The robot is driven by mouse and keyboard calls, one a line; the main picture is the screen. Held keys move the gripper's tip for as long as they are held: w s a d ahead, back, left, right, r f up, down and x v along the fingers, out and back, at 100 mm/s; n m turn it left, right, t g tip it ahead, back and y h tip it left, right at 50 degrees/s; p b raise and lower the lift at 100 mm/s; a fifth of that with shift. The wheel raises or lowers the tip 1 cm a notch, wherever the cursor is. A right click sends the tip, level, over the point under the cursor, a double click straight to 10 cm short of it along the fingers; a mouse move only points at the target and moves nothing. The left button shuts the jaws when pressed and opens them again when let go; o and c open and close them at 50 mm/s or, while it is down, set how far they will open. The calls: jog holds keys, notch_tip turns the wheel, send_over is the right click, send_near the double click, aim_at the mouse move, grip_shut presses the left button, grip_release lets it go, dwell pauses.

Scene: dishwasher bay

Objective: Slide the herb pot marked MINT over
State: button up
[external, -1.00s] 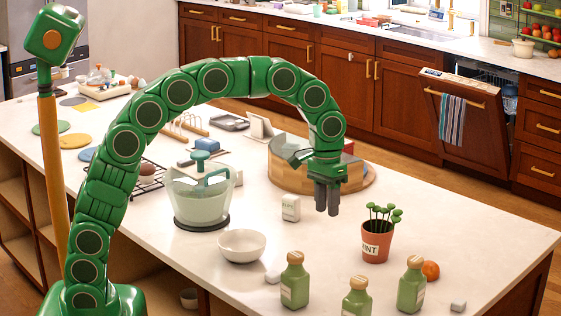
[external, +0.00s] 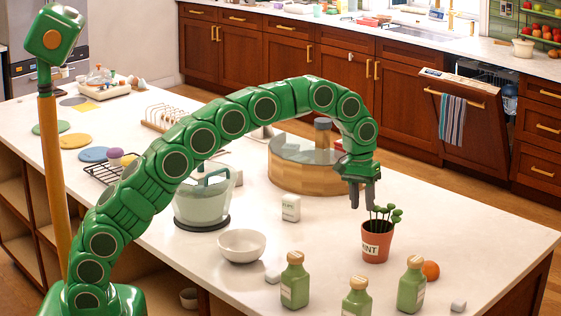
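The herb pot (external: 376,246) is terracotta, with a white label on which "INT" can be read. It stands upright on the white island top, with several round green leaves on stems above its rim. My gripper (external: 361,196) hangs fingers-down just behind and to the left of the leaves, above the counter. Its two grey fingers look slightly parted with nothing between them. From this view I cannot tell whether a finger touches a leaf.
Green bottles (external: 295,281) with tan caps stand in front of the pot, and an orange (external: 431,270) sits to its right. A white bowl (external: 242,245), a small white box (external: 291,208) and a round wooden container (external: 300,178) are to the left. The counter (external: 455,225) right of the pot is clear.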

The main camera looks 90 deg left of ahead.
aim_at(364, 225)
jog(key=shift+w+a+f, duration=0.15)
jog(key=shift+a, duration=0.2)
jog(key=shift+w+d+f, duration=0.1)
jog(key=shift+w+f, duration=0.1)
jog(key=shift+f, duration=1.75)
jog(key=shift+w+d+f, duration=0.1)
jog(key=shift+w+f, duration=0.05)
jog(key=shift+f, duration=1.75)
grip_shut()
